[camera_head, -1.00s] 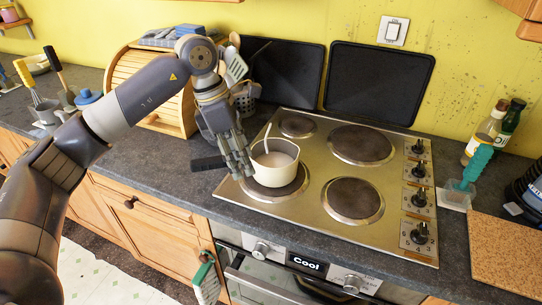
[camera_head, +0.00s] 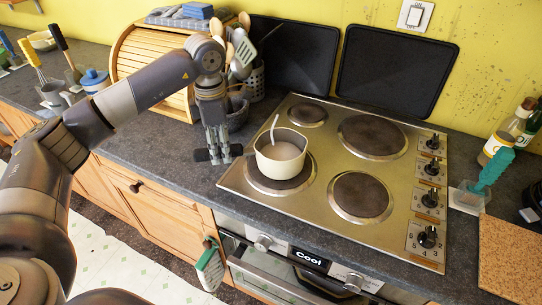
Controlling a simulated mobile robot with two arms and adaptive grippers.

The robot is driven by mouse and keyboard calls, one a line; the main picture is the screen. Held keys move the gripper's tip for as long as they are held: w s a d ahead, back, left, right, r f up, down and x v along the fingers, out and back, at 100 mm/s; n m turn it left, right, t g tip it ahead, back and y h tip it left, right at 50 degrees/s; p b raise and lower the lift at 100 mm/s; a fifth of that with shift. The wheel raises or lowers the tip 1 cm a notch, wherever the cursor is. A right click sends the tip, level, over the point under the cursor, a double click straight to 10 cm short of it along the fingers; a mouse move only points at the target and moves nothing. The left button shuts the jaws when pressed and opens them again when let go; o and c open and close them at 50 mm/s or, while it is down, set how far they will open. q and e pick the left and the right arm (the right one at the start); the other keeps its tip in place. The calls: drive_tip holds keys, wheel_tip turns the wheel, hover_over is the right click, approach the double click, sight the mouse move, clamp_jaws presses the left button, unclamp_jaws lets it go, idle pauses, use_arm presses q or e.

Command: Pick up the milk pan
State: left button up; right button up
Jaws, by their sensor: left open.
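The milk pan (camera_head: 281,166) is a small cream pan with pale contents, standing on the front-left hotplate of the hob. A pale, thin handle or utensil (camera_head: 273,127) rises from its left rear rim; I cannot tell which. My left gripper (camera_head: 220,157) is open and points down, just left of the pan and apart from it, over the worktop near the hob's left edge. Nothing is between its fingers. My right gripper is not in view.
The steel hob (camera_head: 325,213) has dark hotplates and knobs on its right. Black panels (camera_head: 396,78) lean on the wall. A utensil holder (camera_head: 250,82) and wooden bread bin (camera_head: 150,58) stand behind my arm. A cork board (camera_head: 512,258) lies at right.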

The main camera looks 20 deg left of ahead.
use_arm(q)
drive_tip(key=shift+f, duration=1)
drive_tip(key=shift+a+f, duration=0.1)
drive_tip(key=shift+f, duration=0.15)
drive_tip(key=c, duration=0.8)
clamp_jaws()
drive_tip(key=shift+w+r, duration=0.15)
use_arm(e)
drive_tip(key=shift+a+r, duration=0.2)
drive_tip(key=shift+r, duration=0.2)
use_arm(q)
drive_tip(key=shift+r, duration=0.1)
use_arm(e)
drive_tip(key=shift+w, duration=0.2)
